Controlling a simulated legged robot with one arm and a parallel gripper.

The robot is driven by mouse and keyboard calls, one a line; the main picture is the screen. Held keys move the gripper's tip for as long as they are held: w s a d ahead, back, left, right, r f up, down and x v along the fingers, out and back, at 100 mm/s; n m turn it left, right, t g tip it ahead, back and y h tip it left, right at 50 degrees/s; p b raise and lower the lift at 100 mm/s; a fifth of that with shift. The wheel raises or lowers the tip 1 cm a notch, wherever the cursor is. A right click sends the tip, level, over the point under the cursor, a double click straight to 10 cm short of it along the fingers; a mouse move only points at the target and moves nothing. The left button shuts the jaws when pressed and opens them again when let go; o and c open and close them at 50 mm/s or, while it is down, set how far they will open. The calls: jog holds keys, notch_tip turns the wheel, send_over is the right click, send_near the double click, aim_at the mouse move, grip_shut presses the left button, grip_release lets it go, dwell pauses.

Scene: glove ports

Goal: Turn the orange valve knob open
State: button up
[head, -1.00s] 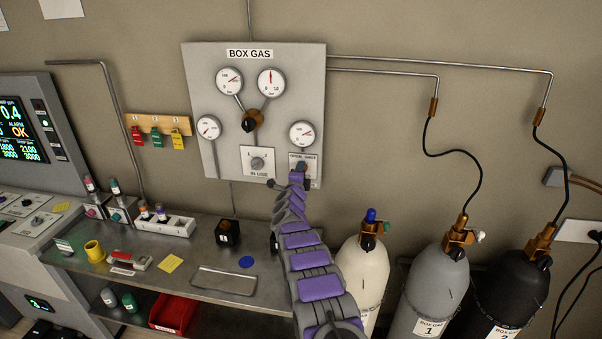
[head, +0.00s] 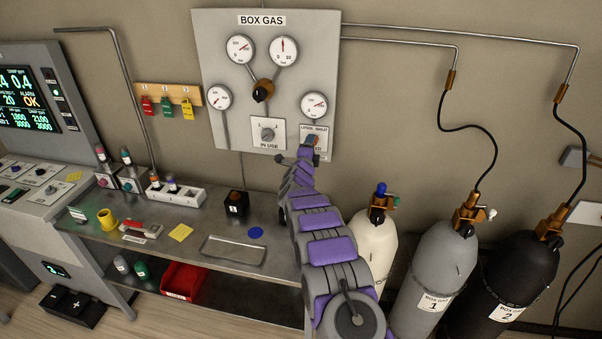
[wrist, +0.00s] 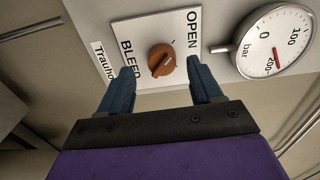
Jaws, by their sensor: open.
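The orange valve knob (wrist: 162,60) is round with a raised grip bar that lies slanted. It sits on a white plate (wrist: 150,28) marked OPEN and BLEED in the wrist view. My gripper (wrist: 160,67) is open, with one blue finger at each lower side of the knob. The fingers appear to straddle it with a gap on both sides; I cannot tell how far their tips reach along its depth.
A pressure gauge (wrist: 274,41) is close beside the knob plate. The panel also has an IN USE selector (head: 267,135) and a black-and-orange regulator (head: 262,90). Gas cylinders (head: 435,275) stand below right. A metal bench (head: 205,228) with small items is below left.

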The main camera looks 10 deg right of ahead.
jog(key=b+v, duration=0.1)
jog(key=v, duration=1.3)
jog(key=shift+s+a, duration=0.3)
jog(key=s+a+n+g+y+b, duration=0.3)
jog(key=s+n+g+y+b, duration=0.35)
jog(key=s+n, duration=1.1)
jog(key=s+d+f+n+g+b, duration=0.1)
jog(key=s+d+g, duration=0.2)
jog(key=s, duration=1.2)
jog(key=s+d+f+n+g, duration=0.1)
jog(key=s+g, duration=0.4)
jog(key=s, duration=1)
jog(key=s+d+f+n+g+b, duration=0.1)
jog(key=s+d+g, duration=0.3)
jog(key=s, duration=1.1)
jog(key=shift+s+d+f+n+h+b, duration=0.3)
jog(key=shift+d+f+n+h, duration=0.15)
jog(key=shift+f, duration=0.35)
